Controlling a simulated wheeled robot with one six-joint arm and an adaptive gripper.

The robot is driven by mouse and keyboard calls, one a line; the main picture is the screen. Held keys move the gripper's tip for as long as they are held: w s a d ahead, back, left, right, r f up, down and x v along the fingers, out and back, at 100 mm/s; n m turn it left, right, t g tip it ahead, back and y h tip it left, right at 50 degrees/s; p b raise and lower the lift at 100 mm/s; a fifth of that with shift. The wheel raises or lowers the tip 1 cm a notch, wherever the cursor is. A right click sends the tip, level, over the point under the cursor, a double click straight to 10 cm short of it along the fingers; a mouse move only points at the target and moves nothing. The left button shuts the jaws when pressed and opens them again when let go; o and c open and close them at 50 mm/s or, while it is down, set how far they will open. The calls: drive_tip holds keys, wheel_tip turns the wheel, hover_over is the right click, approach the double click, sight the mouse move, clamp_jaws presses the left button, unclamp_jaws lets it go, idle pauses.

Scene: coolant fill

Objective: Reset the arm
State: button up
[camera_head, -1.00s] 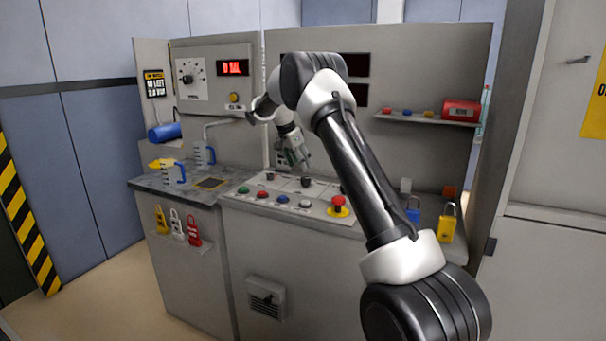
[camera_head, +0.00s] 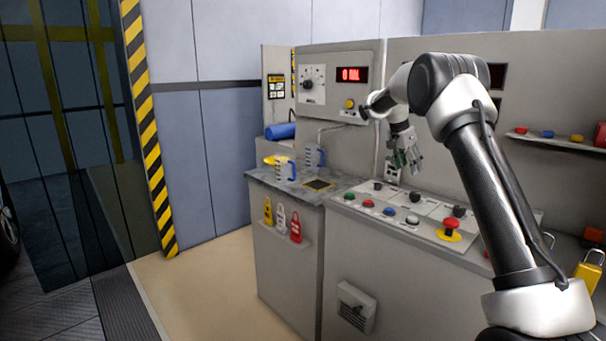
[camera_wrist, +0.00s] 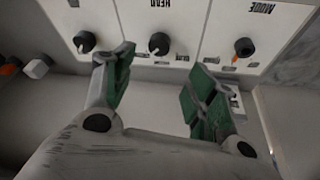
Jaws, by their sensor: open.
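My gripper (camera_head: 406,163) hangs above the control panel in the head view, with its fingers pointing down. It is open and empty. In the wrist view my gripper (camera_wrist: 158,95) shows two fingers with green pads, spread apart with nothing between them. Beyond the fingertips is the sloped panel (camera_wrist: 205,15) with black knobs, one section marked HEAD and one marked MODE. My gripper appears apart from the knobs.
Coloured push buttons (camera_head: 390,211) and a red mushroom button (camera_head: 452,223) sit on the panel. Measuring jugs (camera_head: 285,168) stand on the left counter (camera_head: 262,178). Padlock-shaped tags (camera_head: 281,220) hang on its front. A shelf (camera_head: 550,141) is at right. Floor at left is clear.

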drive_tip(key=s+f+n, duration=0.1)
drive_tip(key=f, duration=0.1)
drive_tip(key=s+a+f+n, duration=0.1)
drive_tip(key=s+f+n, duration=0.1)
drive_tip(key=s+f+n+g, duration=0.1)
drive_tip(key=n, duration=0.1)
drive_tip(key=shift+s+a+f+y, duration=0.3)
drive_tip(key=shift+f+y, duration=0.1)
drive_tip(key=s, duration=0.1)
drive_tip(key=s+n, duration=0.1)
drive_tip(key=s, duration=0.1)
drive_tip(key=shift+s+a+r+n, duration=0.15)
drive_tip(key=shift+s+a+n, duration=0.05)
drive_tip(key=shift+a+n, duration=0.15)
drive_tip(key=s+a+r+n+t+y, duration=0.1)
drive_tip(key=s+a+r+n, duration=0.1)
drive_tip(key=s, duration=1.2)
drive_tip(key=s+a+r+n+t+y, duration=0.1)
drive_tip(key=s+r, duration=0.4)
drive_tip(key=s, duration=1)
drive_tip(key=s+a+r+n+t+y, duration=0.1)
drive_tip(key=s+a+r+n+t, duration=0.1)
drive_tip(key=s, duration=1.2)
wheel_tip(320, 180, up, 2)
drive_tip(key=shift+s+a+r+n, duration=0.2)
drive_tip(key=shift+a+n, duration=0.35)
drive_tip(key=shift+n, duration=0.5)
drive_tip(key=shift+c, duration=0.5)
